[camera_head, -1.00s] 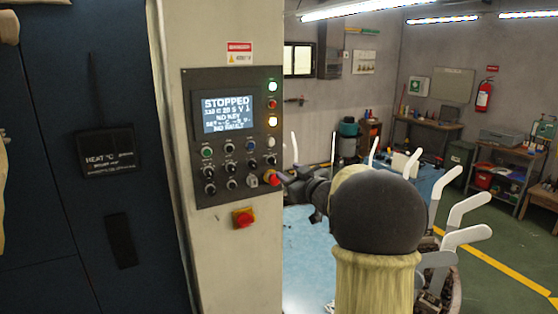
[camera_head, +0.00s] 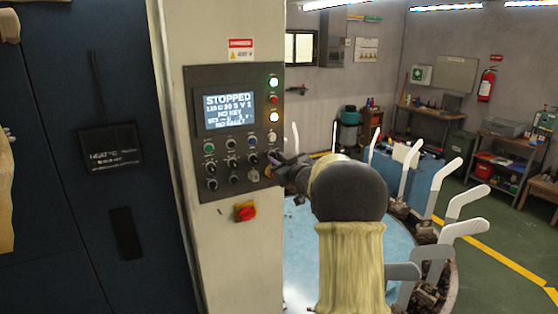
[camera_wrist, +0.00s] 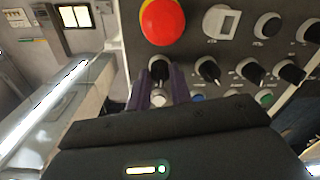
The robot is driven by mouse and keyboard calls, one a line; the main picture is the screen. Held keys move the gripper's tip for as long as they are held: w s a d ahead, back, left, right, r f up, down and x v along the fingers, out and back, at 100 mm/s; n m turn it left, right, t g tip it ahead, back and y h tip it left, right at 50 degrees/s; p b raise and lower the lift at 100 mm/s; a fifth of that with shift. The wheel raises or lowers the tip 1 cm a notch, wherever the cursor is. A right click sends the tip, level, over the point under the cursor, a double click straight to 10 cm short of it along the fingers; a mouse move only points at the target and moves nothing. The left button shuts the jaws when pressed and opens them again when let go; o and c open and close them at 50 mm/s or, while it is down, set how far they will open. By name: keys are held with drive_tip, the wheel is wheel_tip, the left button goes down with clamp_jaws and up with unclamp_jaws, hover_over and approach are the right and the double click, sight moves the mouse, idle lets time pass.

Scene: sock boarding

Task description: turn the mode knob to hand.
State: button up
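The control panel (camera_head: 216,75) stands on a pale column in the head view, its screen reading STOPPED and NO KEY. My gripper (camera_head: 274,162) is at the panel's right edge. In the wrist view, the two purple fingers of my gripper (camera_wrist: 160,76) stand either side of a black knob (camera_wrist: 160,66), in the column with the red mushroom button (camera_wrist: 162,20). The fingers are apart; I cannot tell whether they touch the knob. A white button (camera_wrist: 158,98) shows between them. Labels are too small to read, so I cannot confirm which is the mode knob.
Other black knobs (camera_wrist: 208,70) sit close beside my fingers. A red switch on a yellow plate (camera_head: 245,212) is below the panel. A round blue table (camera_head: 300,245) with several upright white sock forms (camera_head: 446,186) lies to the right, beneath and beyond my arm.

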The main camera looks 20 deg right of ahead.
clamp_jaws()
drive_tip(key=shift+n+b, duration=0.5)
drive_tip(key=shift+b, duration=0.05)
drive_tip(key=shift+n+b, duration=3.4)
drive_tip(key=shift+n, duration=0.6)
drive_tip(key=o, duration=0.8)
unclamp_jaws()
drive_tip(key=shift+a, duration=0.1)
